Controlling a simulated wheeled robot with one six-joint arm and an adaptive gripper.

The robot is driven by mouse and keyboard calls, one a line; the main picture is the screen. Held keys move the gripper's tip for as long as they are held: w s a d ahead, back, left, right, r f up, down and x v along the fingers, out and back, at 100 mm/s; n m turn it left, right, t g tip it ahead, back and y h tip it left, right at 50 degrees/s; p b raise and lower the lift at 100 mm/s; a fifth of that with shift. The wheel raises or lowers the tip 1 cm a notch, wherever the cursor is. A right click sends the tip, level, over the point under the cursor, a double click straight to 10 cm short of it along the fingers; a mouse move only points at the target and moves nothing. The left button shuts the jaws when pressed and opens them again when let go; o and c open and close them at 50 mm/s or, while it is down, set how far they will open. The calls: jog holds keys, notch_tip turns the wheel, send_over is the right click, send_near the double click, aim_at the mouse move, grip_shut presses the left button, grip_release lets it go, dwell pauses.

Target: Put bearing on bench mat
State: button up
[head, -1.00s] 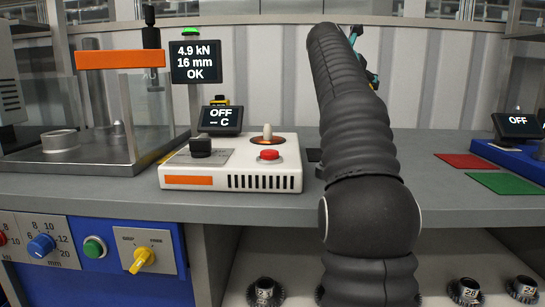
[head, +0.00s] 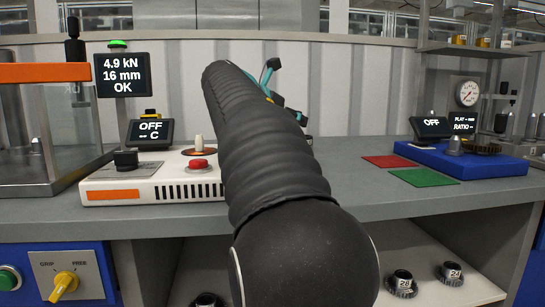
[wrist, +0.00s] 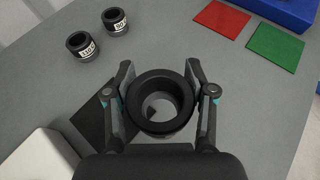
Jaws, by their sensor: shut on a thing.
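My gripper (wrist: 160,92) is shut on a round, hollow black-rimmed part, which looks like the bearing (wrist: 137,106). The fingers press on its left and right sides in the wrist view, and grey shows through its opening. A black square mat (wrist: 92,123), likely the bench mat, lies on the bench below and left of the held part, partly hidden by my gripper. I cannot tell the height of the part above the bench. In the head view my gripper (head: 285,100) is mostly hidden behind my arm.
Two labelled black rings (wrist: 82,46) stand on the bench. A red mat (head: 388,161) and a green mat (head: 424,177) lie beside a blue unit (head: 465,160). A white heater-like box (head: 150,183) stands left of my arm. Bench between is clear.

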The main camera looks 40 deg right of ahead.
jog(key=w+d+f, duration=0.1)
jog(key=w, duration=0.1)
jog(key=w+d+f, duration=0.1)
jog(key=w+f, duration=0.1)
jog(key=w, duration=0.1)
jog(key=w+d+f, duration=0.1)
jog(key=w+f, duration=0.1)
jog(key=w, duration=0.1)
jog(key=shift+w+d+f+b, duration=0.2)
jog(key=shift+d+b, duration=0.15)
jog(key=shift+f+b, duration=0.85)
jog(key=shift+f, duration=1.15)
jog(key=shift+f, duration=0.15)
jog(key=o, duration=1.1)
jog(key=shift+a+r, duration=0.3)
jog(key=p+v, duration=0.1)
jog(key=v, duration=1)
jog(key=shift+a+r+p, duration=0.1)
jog(key=shift+a+p, duration=0.05)
jog(key=shift+p, duration=0.15)
